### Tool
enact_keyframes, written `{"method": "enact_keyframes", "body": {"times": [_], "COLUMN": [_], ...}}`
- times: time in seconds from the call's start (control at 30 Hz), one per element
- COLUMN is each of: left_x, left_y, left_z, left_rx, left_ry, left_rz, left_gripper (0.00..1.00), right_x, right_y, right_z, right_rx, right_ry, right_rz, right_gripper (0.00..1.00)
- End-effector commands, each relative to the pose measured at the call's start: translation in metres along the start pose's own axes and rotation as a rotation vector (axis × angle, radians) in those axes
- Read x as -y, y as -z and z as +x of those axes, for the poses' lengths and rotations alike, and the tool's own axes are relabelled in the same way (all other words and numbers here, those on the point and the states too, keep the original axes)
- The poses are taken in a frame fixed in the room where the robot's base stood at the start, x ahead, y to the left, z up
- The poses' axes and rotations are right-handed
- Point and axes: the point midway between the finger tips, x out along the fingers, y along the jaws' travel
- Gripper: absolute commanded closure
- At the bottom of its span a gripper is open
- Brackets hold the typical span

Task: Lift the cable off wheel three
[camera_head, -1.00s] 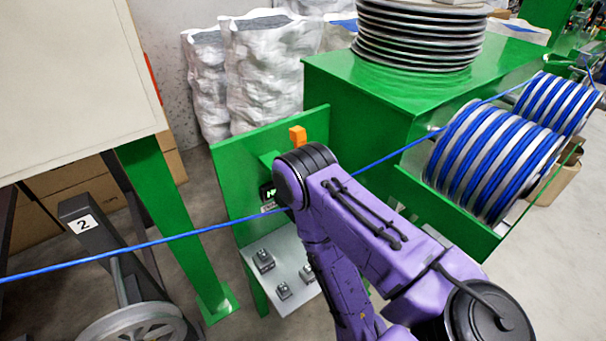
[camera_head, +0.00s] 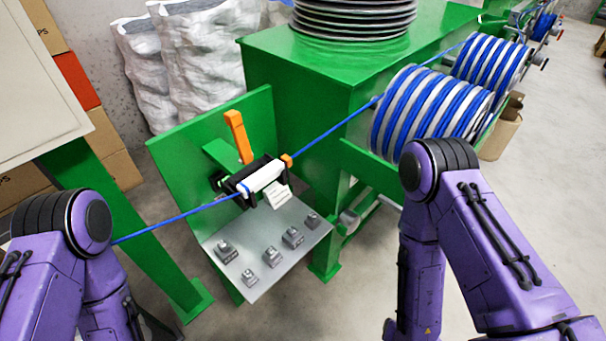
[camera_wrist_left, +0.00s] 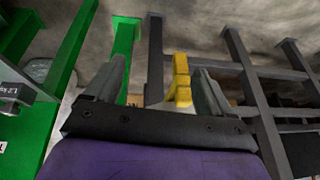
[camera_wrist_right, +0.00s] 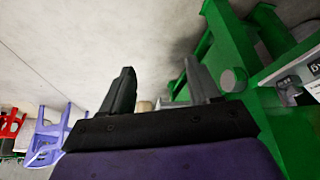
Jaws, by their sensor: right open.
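The blue cable (camera_head: 335,129) runs taut in the head view from the large spool, through a white and black device on the green stand, and down left until my left arm hides it. No wheel marked three can be made out in any view. My left gripper (camera_wrist_left: 158,72) is open, its fingers apart; a yellow part (camera_wrist_left: 181,80) shows between them, seemingly farther off. My right gripper (camera_wrist_right: 159,68) is open and empty. Neither gripper's fingers show in the head view, and no cable is seen in either wrist view.
The large blue-and-white spool (camera_head: 425,115) sits beside the green machine (camera_head: 300,75). The green stand has an orange lever (camera_head: 238,136) and a grey shelf (camera_head: 270,235) with small blocks. Dark posts and rails (camera_wrist_left: 250,80) are near my left gripper. Open floor lies at right.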

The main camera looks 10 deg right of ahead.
Motion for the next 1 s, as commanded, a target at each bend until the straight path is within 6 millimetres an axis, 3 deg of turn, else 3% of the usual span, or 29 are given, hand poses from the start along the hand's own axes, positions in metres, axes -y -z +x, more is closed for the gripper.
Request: {"method": "enact_keyframes", "body": {"times": [0.07,0.1,0.17,0.2,0.23,0.3,0.33,0.43,0.53,0.6,1.0], "left_x": [-0.001,-0.002,-0.003,-0.003,-0.004,-0.005,-0.005,-0.006,-0.006,-0.006,-0.004], "left_y": [-0.007,-0.01,-0.015,-0.018,-0.02,-0.025,-0.026,-0.03,-0.03,-0.028,-0.019], "left_z": [0.017,0.024,0.036,0.043,0.049,0.06,0.064,0.072,0.073,0.069,0.046], "left_rx": [0.0,0.0,0.0,0.0,0.0,0.0,0.0,0.0,0.0,0.0,0.0], "left_ry": [0.001,0.001,0.001,0.001,0.001,0.001,0.001,0.001,0.001,0.001,0.001], "left_rz": [0.0,0.0,0.0,0.0,0.0,0.0,0.0,0.0,0.0,0.0,0.0], "left_gripper": [0.17,0.17,0.17,0.17,0.17,0.17,0.17,0.17,0.17,0.17,0.17], "right_x": [0.064,0.106,0.17,0.209,0.235,0.283,0.297,0.326,0.337,0.345,0.39], "right_y": [0.018,0.032,0.055,0.071,0.082,0.102,0.109,0.121,0.128,0.137,0.179], "right_z": [0.005,-0.003,-0.026,-0.05,-0.07,-0.125,-0.148,-0.214,-0.25,-0.256,-0.241], "right_rx": [-0.084,-0.138,-0.217,-0.262,-0.289,-0.328,-0.337,-0.338,-0.325,-0.32,-0.32], "right_ry": [0.153,0.259,0.439,0.562,0.656,0.863,0.944,1.151,1.252,1.272,1.266], "right_rz": [0.1,0.176,0.31,0.405,0.476,0.633,0.693,0.85,0.93,0.95,0.946], "right_gripper": [0.38,0.38,0.38,0.38,0.38,0.38,0.38,0.38,0.38,0.38,0.38]}}
